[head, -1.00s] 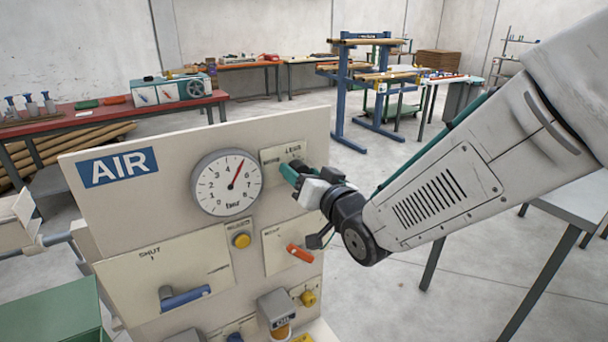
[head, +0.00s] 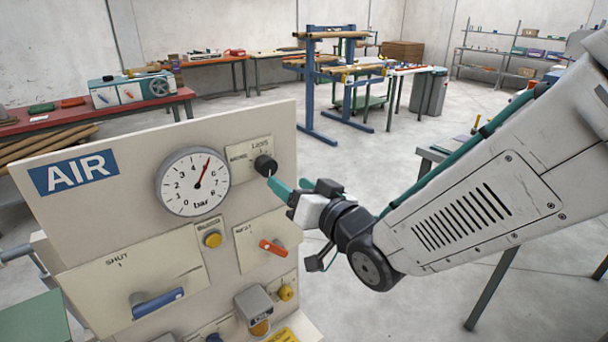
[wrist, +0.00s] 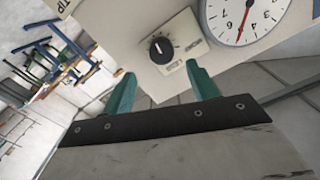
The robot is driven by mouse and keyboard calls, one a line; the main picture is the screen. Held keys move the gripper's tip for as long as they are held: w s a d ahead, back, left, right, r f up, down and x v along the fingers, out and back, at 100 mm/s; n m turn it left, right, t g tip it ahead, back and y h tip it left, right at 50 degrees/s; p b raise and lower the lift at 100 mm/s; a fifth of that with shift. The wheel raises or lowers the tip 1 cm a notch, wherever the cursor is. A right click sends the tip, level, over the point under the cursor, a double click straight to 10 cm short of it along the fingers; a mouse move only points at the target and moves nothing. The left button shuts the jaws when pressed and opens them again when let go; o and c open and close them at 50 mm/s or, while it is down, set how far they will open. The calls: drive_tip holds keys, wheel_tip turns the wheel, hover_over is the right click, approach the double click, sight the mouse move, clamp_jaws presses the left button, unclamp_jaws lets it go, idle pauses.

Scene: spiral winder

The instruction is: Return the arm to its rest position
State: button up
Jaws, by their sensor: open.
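My gripper (head: 284,190) is open and empty, its teal fingers just right of the black knob (head: 265,165) on the air panel (head: 110,225). In the wrist view my gripper's two teal fingers (wrist: 162,90) are spread wide apart. The black knob (wrist: 161,50) shows beyond the gap between them, apart from both fingers. My arm comes in from the right side of the head view.
The panel carries a pressure gauge (head: 193,181), a yellow button (head: 212,239), an orange lever (head: 272,247) and a blue-handled lever (head: 157,303). A blue rack (head: 310,90) and a red bench (head: 95,117) stand behind. Open floor lies between panel and rack.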

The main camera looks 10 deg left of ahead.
wheel_tip(320, 180, down, 8)
drive_tip(key=d+g+h, duration=0.2)
drive_tip(key=h, duration=0.2)
drive_tip(key=s+d+f+g+h, duration=0.3)
drive_tip(key=d+h, duration=0.2)
drive_tip(key=d, duration=0.6)
drive_tip(key=s+d+r+m+g+h, duration=0.1)
drive_tip(key=s+d+r+m, duration=0.1)
drive_tip(key=s+d, duration=0.4)
drive_tip(key=s+d+r+m+g+h, duration=0.1)
drive_tip(key=s+d+r, duration=0.4)
drive_tip(key=d, duration=0.6)
drive_tip(key=s+d+r+m+g+h, duration=0.2)
drive_tip(key=s+d+r+g, duration=0.1)
drive_tip(key=s+d, duration=0.4)
drive_tip(key=shift+d+r+m, duration=0.3)
drive_tip(key=shift+d+r, duration=0.2)
drive_tip(key=shift+d, duration=0.45)
drive_tip(key=shift+s, duration=0.1)
